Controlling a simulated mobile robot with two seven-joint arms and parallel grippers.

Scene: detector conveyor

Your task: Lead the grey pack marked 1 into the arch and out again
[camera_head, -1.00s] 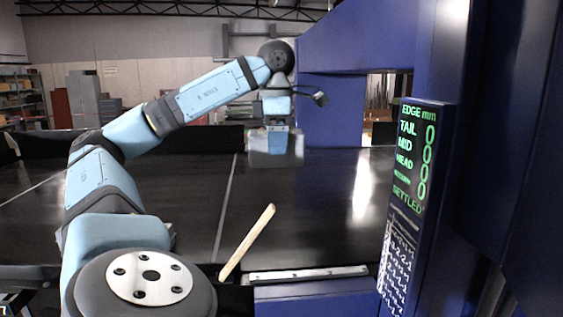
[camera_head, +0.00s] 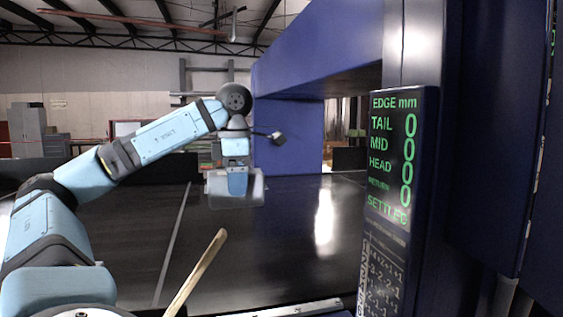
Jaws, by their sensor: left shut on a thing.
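My left gripper (camera_head: 237,190) is shut on a pale grey box-like pack (camera_head: 253,192) and holds it over the dark conveyor surface. The gripper hides the middle of the pack, and no number can be read on it. The blue arch (camera_head: 330,55) spans the conveyor at the right, with its far upright (camera_head: 290,135) behind and just right of the pack. The pack appears at the left side of the arch's opening; its exact depth is hard to tell. My right gripper is out of view.
A dark display panel (camera_head: 400,160) on the near blue column reads EDGE mm, zeros and SETTLED. A wooden stick (camera_head: 198,270) rises at the near edge. The conveyor (camera_head: 270,245) is bare in the middle, with a pale line across it.

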